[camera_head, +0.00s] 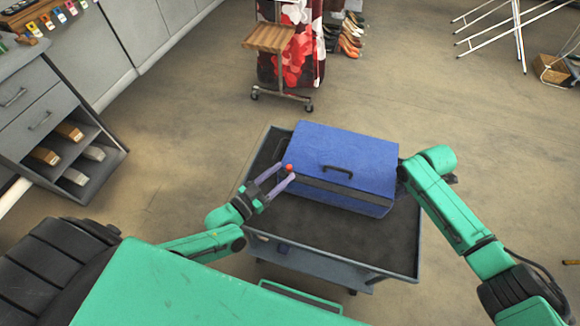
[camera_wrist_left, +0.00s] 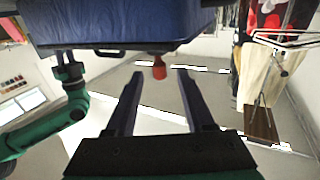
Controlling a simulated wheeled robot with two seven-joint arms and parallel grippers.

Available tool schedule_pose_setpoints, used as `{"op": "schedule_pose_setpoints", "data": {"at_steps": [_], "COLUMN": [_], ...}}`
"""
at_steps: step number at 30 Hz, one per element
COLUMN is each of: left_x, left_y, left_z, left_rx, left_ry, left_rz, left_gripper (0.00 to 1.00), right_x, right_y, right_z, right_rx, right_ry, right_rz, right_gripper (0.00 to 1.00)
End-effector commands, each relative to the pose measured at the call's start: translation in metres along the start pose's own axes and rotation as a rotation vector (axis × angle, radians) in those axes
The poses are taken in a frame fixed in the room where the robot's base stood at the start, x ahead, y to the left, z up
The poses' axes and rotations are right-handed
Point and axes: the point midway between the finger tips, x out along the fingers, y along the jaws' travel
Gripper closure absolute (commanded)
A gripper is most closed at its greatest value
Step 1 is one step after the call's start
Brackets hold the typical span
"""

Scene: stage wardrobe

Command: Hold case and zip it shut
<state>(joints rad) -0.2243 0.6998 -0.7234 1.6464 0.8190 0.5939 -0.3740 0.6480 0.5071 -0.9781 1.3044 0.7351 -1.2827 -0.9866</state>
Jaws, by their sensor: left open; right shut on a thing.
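A blue case (camera_head: 340,158) with a dark handle (camera_head: 337,170) lies on the dark top of a grey cart (camera_head: 335,245). A dark band runs along its near side. A small red zip pull (camera_head: 289,167) is at the case's near left corner. My left gripper (camera_head: 278,174) is open with its fingers by the pull. In the left wrist view the red pull (camera_wrist_left: 159,68) shows between and beyond the open fingertips (camera_wrist_left: 160,74), with the case (camera_wrist_left: 100,28) at the top. My right gripper (camera_head: 402,173) is at the case's right side, its fingers largely hidden; it is shut on the case.
A grey drawer cabinet (camera_head: 40,100) stands at the left. A rack with a wooden shelf (camera_head: 269,37) and hanging clothes is behind the cart, with shoes (camera_head: 350,42) beside it. The cart top in front of the case is clear.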

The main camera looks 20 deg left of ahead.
Motion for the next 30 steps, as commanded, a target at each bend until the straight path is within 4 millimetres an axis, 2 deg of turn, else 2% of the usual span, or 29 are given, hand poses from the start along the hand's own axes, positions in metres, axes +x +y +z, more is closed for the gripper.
{"op": "schedule_pose_setpoints", "data": {"at_steps": [3,6,14,18,30], "left_x": [0.023,0.033,0.035,0.035,0.035], "left_y": [0.000,0.000,0.000,0.000,0.000], "left_z": [-0.001,-0.001,0.000,0.000,-0.001], "left_rx": [0.001,0.001,0.001,0.001,0.001], "left_ry": [0.002,0.002,0.000,0.001,0.001], "left_rz": [-0.001,0.000,0.001,0.001,0.000], "left_gripper": [0.47,0.47,0.47,1.00,1.00], "right_x": [0.000,0.000,0.000,0.000,0.000], "right_y": [0.001,0.001,0.001,0.001,0.001], "right_z": [0.000,0.000,0.000,0.000,0.001], "right_rx": [0.001,0.001,0.001,0.001,0.001], "right_ry": [-0.001,-0.001,-0.001,0.000,-0.001], "right_rz": [0.002,0.002,0.002,0.002,0.001], "right_gripper": [1.00,1.00,1.00,1.00,1.00]}}
